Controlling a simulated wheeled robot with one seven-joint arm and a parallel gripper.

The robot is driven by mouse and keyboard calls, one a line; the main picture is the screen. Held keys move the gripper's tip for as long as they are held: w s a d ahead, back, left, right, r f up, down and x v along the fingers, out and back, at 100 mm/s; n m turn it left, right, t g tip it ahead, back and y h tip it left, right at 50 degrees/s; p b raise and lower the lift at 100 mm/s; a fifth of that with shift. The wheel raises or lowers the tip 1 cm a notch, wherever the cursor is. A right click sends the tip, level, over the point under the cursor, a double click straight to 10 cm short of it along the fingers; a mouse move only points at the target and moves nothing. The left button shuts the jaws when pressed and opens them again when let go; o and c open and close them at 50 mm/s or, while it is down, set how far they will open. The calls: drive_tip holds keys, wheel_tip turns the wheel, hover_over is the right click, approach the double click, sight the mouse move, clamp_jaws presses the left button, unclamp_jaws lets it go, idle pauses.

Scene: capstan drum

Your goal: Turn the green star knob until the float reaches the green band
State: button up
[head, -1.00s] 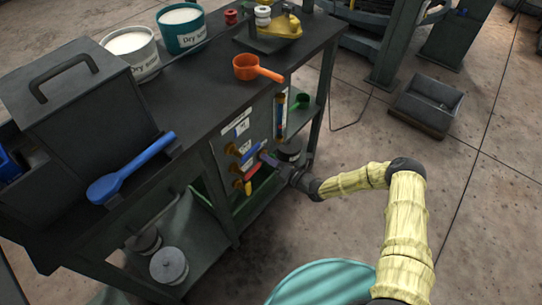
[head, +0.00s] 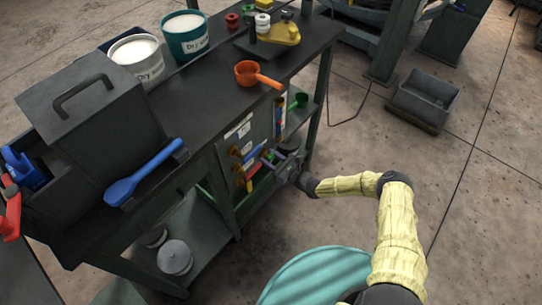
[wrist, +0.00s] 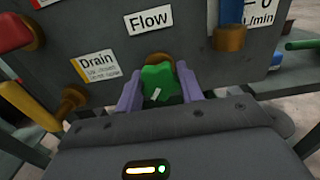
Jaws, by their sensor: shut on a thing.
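The green star knob (wrist: 160,84) sits under the "Flow" label on the grey panel in the wrist view. My gripper (wrist: 160,92) is shut on it, with one purple finger on each side. In the head view my gripper (head: 270,159) reaches the panel on the bench's front. The flow tube (wrist: 231,12) shows only its lower end and brass fitting in the wrist view. In the head view the tube (head: 279,112) is small and partly blocked. I cannot make out the float or the green band.
A "Drain" label (wrist: 95,67) and a yellow handle (wrist: 35,108) lie left of the knob. A red handle (wrist: 14,33) is at upper left. An orange scoop (head: 250,74) lies on the bench top (head: 205,110).

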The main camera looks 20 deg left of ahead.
drive_tip(key=shift+n+p, duration=0.35)
drive_tip(key=shift+n, duration=0.45)
drive_tip(key=shift+f, duration=0.1)
drive_tip(key=o, duration=1)
drive_tip(key=shift+d, duration=0.1)
drive_tip(key=v, duration=0.7)
drive_tip(key=shift+s+d, duration=0.1)
drive_tip(key=shift+d, duration=0.05)
